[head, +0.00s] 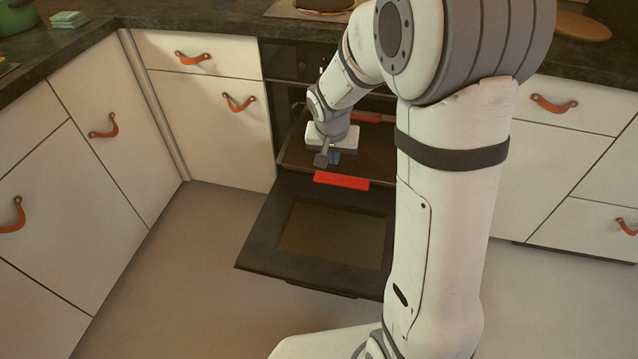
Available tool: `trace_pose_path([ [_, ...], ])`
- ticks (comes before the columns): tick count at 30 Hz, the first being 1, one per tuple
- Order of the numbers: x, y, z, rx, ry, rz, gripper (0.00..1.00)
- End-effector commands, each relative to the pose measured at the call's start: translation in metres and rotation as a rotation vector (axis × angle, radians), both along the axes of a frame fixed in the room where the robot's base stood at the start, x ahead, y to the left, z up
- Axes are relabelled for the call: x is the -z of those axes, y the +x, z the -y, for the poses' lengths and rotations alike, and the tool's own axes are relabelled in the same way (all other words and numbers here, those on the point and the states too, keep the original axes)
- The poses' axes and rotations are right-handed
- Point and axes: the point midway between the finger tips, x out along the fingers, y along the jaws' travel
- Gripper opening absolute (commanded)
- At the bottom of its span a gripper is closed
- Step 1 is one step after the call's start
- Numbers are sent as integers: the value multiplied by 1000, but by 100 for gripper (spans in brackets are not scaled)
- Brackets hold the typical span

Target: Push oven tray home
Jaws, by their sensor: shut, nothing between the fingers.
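The oven (290,98) is under the counter with its door (262,232) folded down. A dark oven tray (292,152) sits in the oven opening, its front part out over the door's hinge side. A red grip (341,180) is at the tray's front edge, and another red piece (367,117) shows farther back. My gripper (334,160) is shut and empty, pointing down just behind the front red grip. I cannot tell whether it touches the tray. My arm hides the right side of the tray and oven.
White cabinets with orange leather pulls stand left (104,126) and right (553,103) of the oven. A pan (325,4) is on the hob above. A green pot (17,17) and a round board (583,27) are on the counter. The floor (205,235) left of the door is clear.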

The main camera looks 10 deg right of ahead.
Motion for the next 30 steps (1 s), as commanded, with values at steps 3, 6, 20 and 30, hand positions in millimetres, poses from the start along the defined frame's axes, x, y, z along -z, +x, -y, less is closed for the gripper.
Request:
trace_pose_path([
  [3,78,21,-11,27,7,-1,0],
  [6,111,33,-18,43,14,3,0],
  [20,176,53,-19,63,21,7,0],
  [30,233,77,-8,66,22,10,0],
])
